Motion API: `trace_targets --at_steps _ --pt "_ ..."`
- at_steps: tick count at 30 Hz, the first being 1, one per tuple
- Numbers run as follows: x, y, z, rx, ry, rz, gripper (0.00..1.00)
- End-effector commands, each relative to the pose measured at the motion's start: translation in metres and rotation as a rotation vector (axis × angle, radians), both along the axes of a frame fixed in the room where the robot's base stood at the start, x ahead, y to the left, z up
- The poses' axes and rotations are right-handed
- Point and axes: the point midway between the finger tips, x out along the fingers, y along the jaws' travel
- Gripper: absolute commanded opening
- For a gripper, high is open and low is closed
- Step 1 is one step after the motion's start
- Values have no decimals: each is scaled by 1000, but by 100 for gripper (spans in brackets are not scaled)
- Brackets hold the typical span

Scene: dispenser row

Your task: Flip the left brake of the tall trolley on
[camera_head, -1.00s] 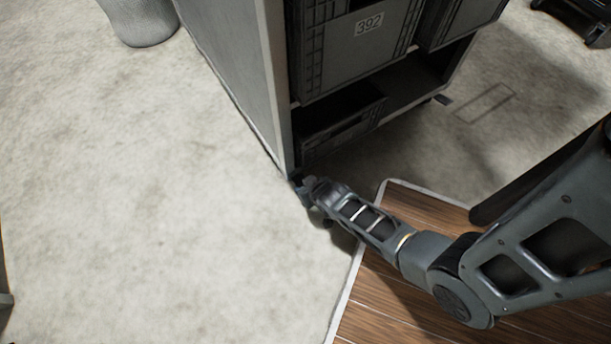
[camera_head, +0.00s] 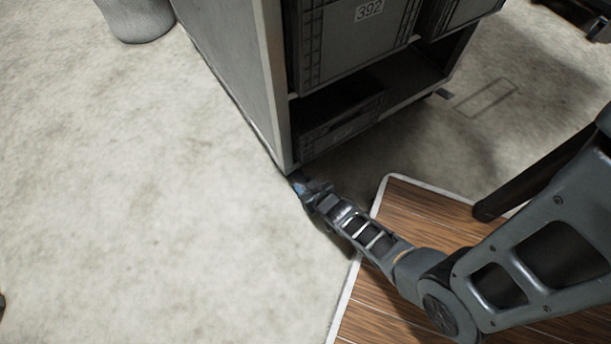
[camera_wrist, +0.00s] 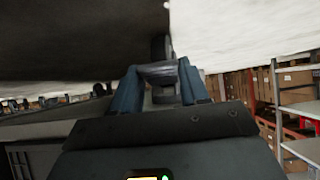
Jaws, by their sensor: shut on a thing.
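The tall trolley (camera_head: 228,55) is a grey cabinet with dark bins, standing upright in the head view. My gripper (camera_head: 299,184) is low at its near bottom corner, close to the floor. In the wrist view the two blue fingers of my gripper (camera_wrist: 160,88) stand on either side of a small dark grey piece, which looks like the left brake (camera_wrist: 160,74), and are shut on it. In the head view my gripper hides the brake and its wheel. I cannot tell the brake's exact tilt.
A bin labelled 392 (camera_head: 352,45) sits in the trolley above a lower bin (camera_head: 340,128). A brown wood-look platform (camera_head: 420,215) with a pale edge lies under my arm. A grey round container (camera_head: 138,18) stands at the upper left. The pale floor at left is clear.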

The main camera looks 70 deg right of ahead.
Motion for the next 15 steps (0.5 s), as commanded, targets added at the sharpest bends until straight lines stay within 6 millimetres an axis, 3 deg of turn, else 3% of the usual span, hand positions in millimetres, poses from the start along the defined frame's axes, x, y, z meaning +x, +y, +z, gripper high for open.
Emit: trace_targets --at_steps 4,5,12,15 --pt "0 0 -1 0 1 1 14" --pt "0 0 -1 0 2 1 46" --pt "0 0 -1 0 2 1 68" --pt "0 0 0 1 1 0 70"
